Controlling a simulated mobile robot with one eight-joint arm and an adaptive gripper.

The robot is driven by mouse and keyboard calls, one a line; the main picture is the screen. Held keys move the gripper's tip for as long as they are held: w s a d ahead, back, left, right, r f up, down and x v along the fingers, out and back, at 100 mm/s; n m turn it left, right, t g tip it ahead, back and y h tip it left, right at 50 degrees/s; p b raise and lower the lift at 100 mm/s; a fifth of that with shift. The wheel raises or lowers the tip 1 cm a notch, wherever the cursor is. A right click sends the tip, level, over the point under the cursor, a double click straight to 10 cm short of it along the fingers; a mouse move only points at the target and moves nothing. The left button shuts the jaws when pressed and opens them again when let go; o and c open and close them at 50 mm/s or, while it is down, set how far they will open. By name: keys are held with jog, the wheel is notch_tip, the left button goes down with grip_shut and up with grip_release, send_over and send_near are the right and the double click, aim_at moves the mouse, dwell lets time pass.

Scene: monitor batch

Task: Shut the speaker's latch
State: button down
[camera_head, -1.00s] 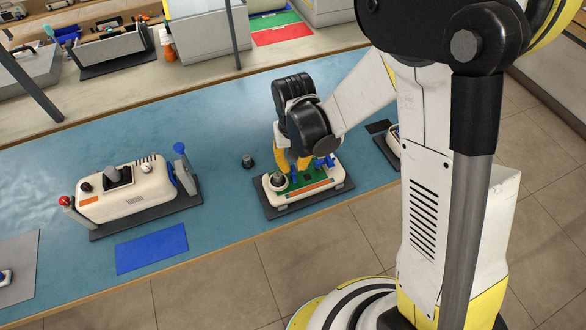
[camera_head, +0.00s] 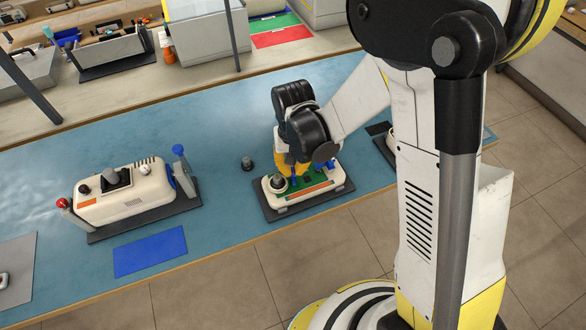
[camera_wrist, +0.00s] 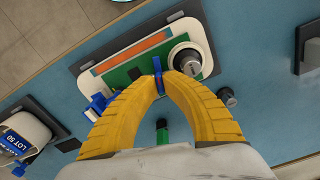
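The white device with a green board, an orange strip and a grey knob, seemingly the speaker (camera_head: 338,182), lies on a dark mat on the blue bench. It also shows in the wrist view (camera_wrist: 200,37). A thin blue latch (camera_wrist: 157,66) stands up from its green board. My gripper (camera_wrist: 160,84) has its yellow fingertips brought together on this latch, one on each side. In the head view my gripper (camera_head: 288,172) is low over the device. Its fingers and wrist hide part of the board. Another blue part (camera_wrist: 98,103) sits at the board's edge.
A small dark knob-like piece (camera_head: 247,163) stands on the bench behind the device. A larger cream device with red and blue levers (camera_head: 150,188) is at the left, with a blue mat (camera_head: 150,251) before it. Another device (camera_wrist: 25,132) is close by, partly hidden in the head view.

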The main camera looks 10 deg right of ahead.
jog(key=m+b, duration=0.1)
jog(key=m, duration=0.2)
jog(key=shift+f+m, duration=0.1)
jog(key=shift+m, duration=0.3)
jog(key=m+b, duration=0.1)
jog(key=m, duration=0.3)
jog(key=shift+m+b, duration=0.3)
jog(key=m+b, duration=0.1)
jog(key=m, duration=0.4)
jog(key=shift+m, duration=0.4)
jog(key=c, duration=1.8)
grip_release()
